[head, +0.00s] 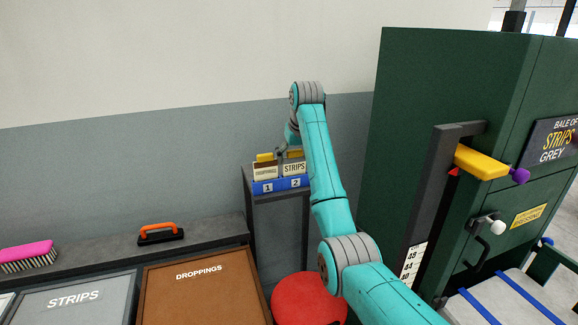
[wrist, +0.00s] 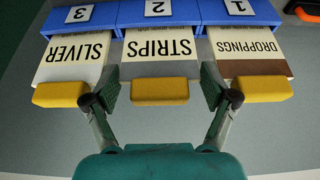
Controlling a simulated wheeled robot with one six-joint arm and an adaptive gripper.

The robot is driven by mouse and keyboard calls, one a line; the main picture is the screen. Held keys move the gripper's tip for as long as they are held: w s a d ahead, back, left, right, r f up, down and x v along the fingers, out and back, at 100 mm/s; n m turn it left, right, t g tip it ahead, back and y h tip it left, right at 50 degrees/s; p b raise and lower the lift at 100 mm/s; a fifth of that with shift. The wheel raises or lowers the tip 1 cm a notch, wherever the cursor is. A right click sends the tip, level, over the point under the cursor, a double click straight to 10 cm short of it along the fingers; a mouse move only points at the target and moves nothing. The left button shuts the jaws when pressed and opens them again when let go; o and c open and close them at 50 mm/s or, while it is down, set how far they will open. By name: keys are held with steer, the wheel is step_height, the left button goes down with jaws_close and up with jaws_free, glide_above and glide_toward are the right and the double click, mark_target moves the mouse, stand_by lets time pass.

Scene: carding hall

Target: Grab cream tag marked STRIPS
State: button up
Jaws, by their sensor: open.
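The cream STRIPS tag (wrist: 160,52) stands in slot 2 of a blue numbered rack (wrist: 157,12), with a grey band and a yellow block (wrist: 160,89) at its end. It also shows in the head view (head: 294,168), partly hidden by my arm. My gripper (wrist: 162,85) is open, one finger on each side of the STRIPS tag; I cannot tell whether either finger touches it. The DROPPINGS tag (wrist: 249,50), with a brown band, is in slot 1 and the SLIVER tag (wrist: 76,57) in slot 3.
The rack stands on a dark grey cabinet (head: 283,226) against the wall. A large green machine (head: 425,130) rises to the right. Left are an orange-handled brush (head: 158,233), a pink brush (head: 30,255), and bins marked DROPPINGS (head: 200,300) and STRIPS (head: 80,310). A red round top (head: 300,300) is in front.

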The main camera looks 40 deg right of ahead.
steer(key=shift+x, duration=0.9)
steer(key=c, duration=0.8)
